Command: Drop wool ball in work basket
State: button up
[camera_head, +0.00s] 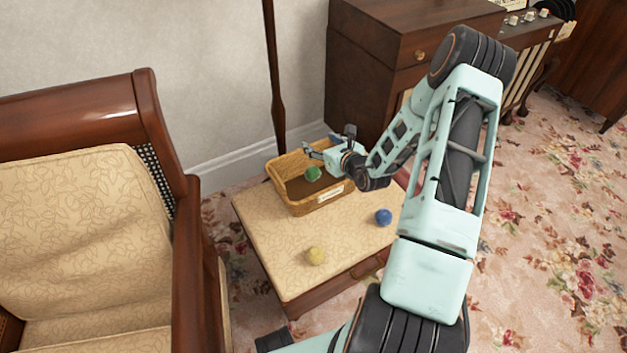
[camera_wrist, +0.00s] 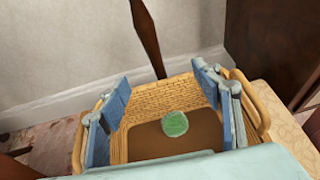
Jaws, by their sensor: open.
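A green wool ball (camera_head: 312,174) shows within the outline of the woven work basket (camera_head: 294,204). In the wrist view the green ball (camera_wrist: 174,124) appears against the basket's brown inside, with clear space between it and both fingers. I cannot tell whether it rests on the basket floor or is in the air. My gripper (camera_head: 330,143) is open over the basket, at its back right side. In the wrist view my gripper (camera_wrist: 161,78) has its two blue fingers spread wide with nothing between them. A yellow ball (camera_head: 316,256) and a blue ball (camera_head: 383,216) lie outside the basket.
The basket stands on a cream patterned table top (camera_head: 268,235). A wooden armchair (camera_head: 85,215) is at the left. A thin dark pole (camera_head: 275,75) and a wooden cabinet (camera_head: 372,70) stand behind. The table front between the yellow and blue balls is clear.

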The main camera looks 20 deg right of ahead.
jog(key=v, duration=1.2)
